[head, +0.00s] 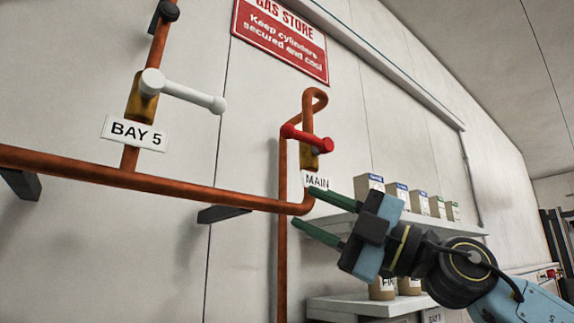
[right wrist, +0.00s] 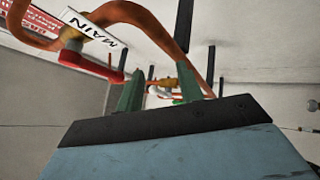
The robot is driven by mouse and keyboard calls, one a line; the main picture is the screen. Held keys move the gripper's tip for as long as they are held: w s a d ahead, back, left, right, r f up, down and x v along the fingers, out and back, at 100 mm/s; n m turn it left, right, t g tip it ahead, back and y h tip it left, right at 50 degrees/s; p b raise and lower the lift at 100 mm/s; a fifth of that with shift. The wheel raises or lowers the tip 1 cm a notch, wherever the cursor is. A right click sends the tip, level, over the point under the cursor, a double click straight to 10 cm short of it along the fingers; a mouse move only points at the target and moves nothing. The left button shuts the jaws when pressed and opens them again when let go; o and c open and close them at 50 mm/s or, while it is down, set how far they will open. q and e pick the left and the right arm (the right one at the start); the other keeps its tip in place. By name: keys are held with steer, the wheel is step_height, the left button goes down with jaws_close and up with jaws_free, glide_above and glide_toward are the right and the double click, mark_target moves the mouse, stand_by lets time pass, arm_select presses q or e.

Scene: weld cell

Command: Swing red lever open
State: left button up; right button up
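The red lever (head: 308,138) sits on a brass valve (head: 309,160) on the orange pipe, above the MAIN label (head: 316,181). Its bar points to the right, across the upright pipe. In the right wrist view the red lever (right wrist: 92,66) shows at the upper left, beside the MAIN label (right wrist: 91,32). My right gripper (head: 303,209) is open and empty, its two green fingers apart, below and in front of the lever. It does not touch the lever. The open fingers also show in the right wrist view (right wrist: 160,92). My left gripper is not in view.
A white lever (head: 182,90) with a BAY 5 label (head: 134,133) is on the pipe at the left. The orange pipe (head: 150,182) runs along the wall close to my right fingers. Shelves (head: 360,304) with boxes stand behind my right arm.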

mark_target(303, 136)
steer(key=s+d+r+t+h, duration=0.1)
steer(key=s+d+r+h, duration=0.15)
steer(key=r, duration=0.25)
steer(key=s+d+r+t+h, duration=0.2)
steer(key=d+r, duration=0.2)
steer(key=r, duration=0.2)
steer(key=shift+h, duration=0.25)
steer(key=p+x, duration=0.5)
steer(key=x, duration=0.7)
steer(key=shift+s+f+p, duration=0.1)
steer(key=shift+s+p, duration=0.05)
steer(key=shift+p, duration=0.25)
steer(key=shift+w+a, duration=0.25)
steer(key=shift+a, duration=0.25)
jaws_close()
steer(key=shift+f, duration=0.1)
